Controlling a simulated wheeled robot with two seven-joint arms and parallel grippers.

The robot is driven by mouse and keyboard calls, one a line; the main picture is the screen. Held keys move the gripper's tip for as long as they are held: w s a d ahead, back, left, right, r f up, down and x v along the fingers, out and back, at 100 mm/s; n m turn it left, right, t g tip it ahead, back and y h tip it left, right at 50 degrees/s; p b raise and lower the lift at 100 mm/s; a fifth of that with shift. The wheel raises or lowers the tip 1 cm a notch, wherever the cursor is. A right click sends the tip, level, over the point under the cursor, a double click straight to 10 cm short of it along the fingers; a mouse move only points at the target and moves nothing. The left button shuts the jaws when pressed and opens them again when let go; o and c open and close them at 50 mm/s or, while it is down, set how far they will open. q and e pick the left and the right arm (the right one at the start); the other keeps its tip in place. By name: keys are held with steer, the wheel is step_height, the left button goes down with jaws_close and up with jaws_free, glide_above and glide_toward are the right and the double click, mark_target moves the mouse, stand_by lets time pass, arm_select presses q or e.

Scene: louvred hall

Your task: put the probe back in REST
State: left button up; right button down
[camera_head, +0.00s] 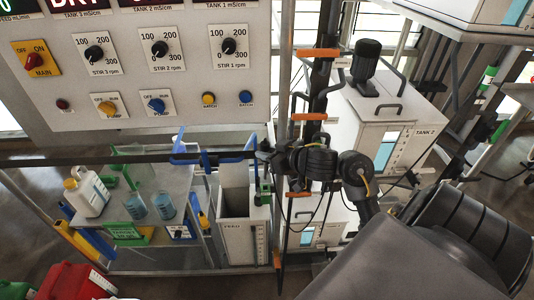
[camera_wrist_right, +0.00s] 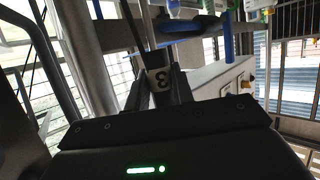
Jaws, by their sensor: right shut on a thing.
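My right gripper (camera_head: 264,160) comes in from the right and is level with the panel's lower edge, beside the right end of a blue bracket (camera_head: 205,160). In the right wrist view its jaws are shut on a dark piece marked 3, which I take to be the probe (camera_wrist_right: 160,76). In the head view the held piece is small and dark, and I cannot make out its full length. A green-bodied piece (camera_head: 265,188) shows just below the gripper. I cannot read a REST label in either view. My left gripper is not in view.
The control panel (camera_head: 130,128) fills the upper left. Below are an open FEED tank (camera_head: 232,228) and a bench with a white jug (camera_head: 86,192) and blue-filled beakers (camera_head: 162,205). A dark post with orange hooks (camera_head: 308,117) stands by my wrist, with TANK 2 (camera_head: 410,115) behind.

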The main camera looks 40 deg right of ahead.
step_height(320, 180, down, 2)
steer(key=shift+f+b, duration=0.1)
steer(key=shift+b, duration=0.3)
steer(key=shift+s+f+p, duration=0.1)
steer(key=shift+f+p, duration=0.1)
steer(key=shift+p, duration=0.15)
stand_by(0.5)
steer(key=b, duration=0.6)
glide_above(265, 195)
steer(key=d, duration=0.1)
steer(key=shift+f, duration=4.2)
steer(key=shift+d, duration=0.2)
steer(key=c, duration=1.1)
jaws_free()
